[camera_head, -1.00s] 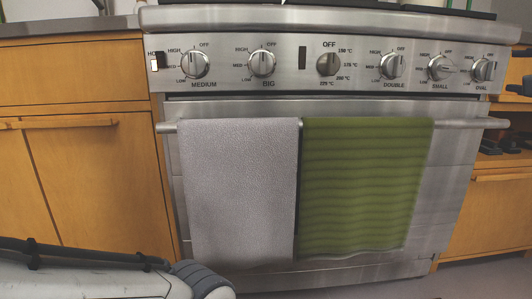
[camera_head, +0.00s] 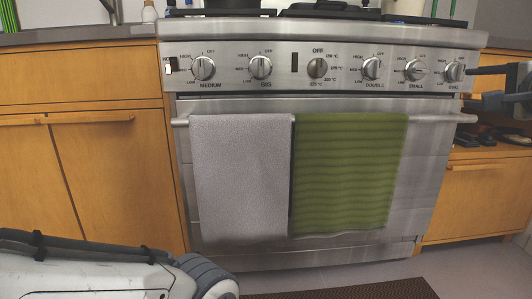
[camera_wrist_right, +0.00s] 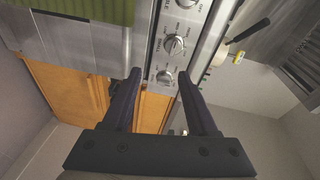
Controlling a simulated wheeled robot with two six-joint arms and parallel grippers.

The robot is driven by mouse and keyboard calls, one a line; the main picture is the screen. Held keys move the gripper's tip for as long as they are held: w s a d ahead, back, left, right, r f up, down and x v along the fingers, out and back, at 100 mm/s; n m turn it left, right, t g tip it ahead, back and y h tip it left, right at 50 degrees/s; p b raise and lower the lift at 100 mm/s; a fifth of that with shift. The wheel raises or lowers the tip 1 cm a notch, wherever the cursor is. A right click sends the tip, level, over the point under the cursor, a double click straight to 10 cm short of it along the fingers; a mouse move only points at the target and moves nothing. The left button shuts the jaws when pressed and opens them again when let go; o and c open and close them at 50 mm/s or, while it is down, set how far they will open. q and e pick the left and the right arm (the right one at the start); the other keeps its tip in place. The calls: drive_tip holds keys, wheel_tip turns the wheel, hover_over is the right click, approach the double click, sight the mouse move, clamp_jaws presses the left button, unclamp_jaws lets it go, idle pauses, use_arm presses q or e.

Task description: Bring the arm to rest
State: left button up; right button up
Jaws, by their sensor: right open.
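My right gripper (camera_head: 466,87) is at the right edge of the head view, beside the right end of the stove front. It is open, with its two dark fingers apart and nothing between them. In the right wrist view its fingers (camera_wrist_right: 158,73) point toward the stove's knob panel (camera_wrist_right: 174,45), with an empty gap. A white link of my arm (camera_head: 90,280) shows at the lower left of the head view. My left gripper is not in view.
The steel stove (camera_head: 430,190) stands ahead, with a row of knobs and a handle bar (camera_head: 440,118). A grey towel (camera_head: 240,180) and a green towel (camera_head: 345,175) hang from the bar. Maple cabinets (camera_head: 110,180) flank it. A brown mat (camera_head: 370,290) lies on the floor.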

drive_tip(key=w+a+f+n+g+y+p, duration=0.1)
drive_tip(key=a+f+n+g+y+p, duration=0.15)
drive_tip(key=a, duration=0.55)
drive_tip(key=w+a+f+n+g+y+p, duration=0.2)
drive_tip(key=a+n+y+p, duration=0.15)
drive_tip(key=a, duration=0.35)
drive_tip(key=s+a+f+n+g+y+p, duration=0.1)
drive_tip(key=s+a+f+n+g+p, duration=0.15)
drive_tip(key=s+a+p, duration=0.4)
drive_tip(key=s+a+f+n+g+p, duration=0.1)
drive_tip(key=a+f+n+g+p, duration=0.2)
drive_tip(key=a, duration=0.6)
drive_tip(key=s+a+f+n+g+h+p, duration=0.15)
drive_tip(key=s+n+g+p, duration=0.35)
drive_tip(key=s, duration=0.5)
drive_tip(key=s+a+f+n+g+h+p, duration=0.1)
drive_tip(key=s+a+n+g+h+p, duration=0.15)
drive_tip(key=s+n+p, duration=0.5)
drive_tip(key=s+r+n+p, duration=0.1)
drive_tip(key=s+r+p, duration=0.2)
drive_tip(key=r+p, duration=3.3)
drive_tip(key=shift+d+r+h+p, duration=0.3)
drive_tip(key=shift+r, duration=0.4)
drive_tip(key=shift+t, duration=0.25)
drive_tip(key=shift+d, duration=0.1)
